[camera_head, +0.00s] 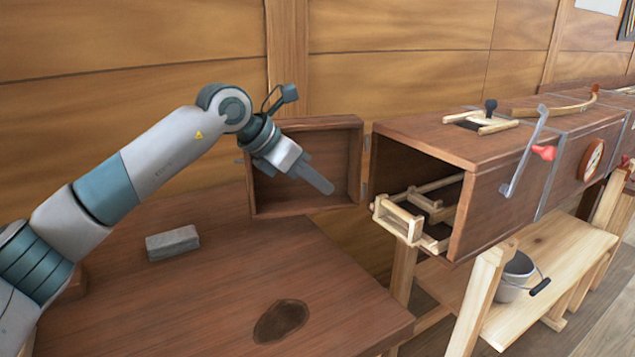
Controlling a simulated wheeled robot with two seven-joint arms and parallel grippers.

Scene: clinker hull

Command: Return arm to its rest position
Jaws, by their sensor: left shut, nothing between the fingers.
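My left arm comes in from the left and reaches over the wooden table. Its gripper (317,179) is shut and empty, with the fingers pointing down to the right. It shows in front of an open wooden door (335,150), shaped like a shallow box, at the left end of a long wooden cabinet (455,139). In the picture the fingers overlap the door's inner face; I cannot tell whether they touch it. My right gripper is not in view.
A grey block (172,243) lies on the brown table (225,310), near a dark oval patch (281,320). A pale wooden frame (410,222) sticks out of the cabinet's open end. A bucket (515,277) stands on the low shelf (560,250). The table's middle is clear.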

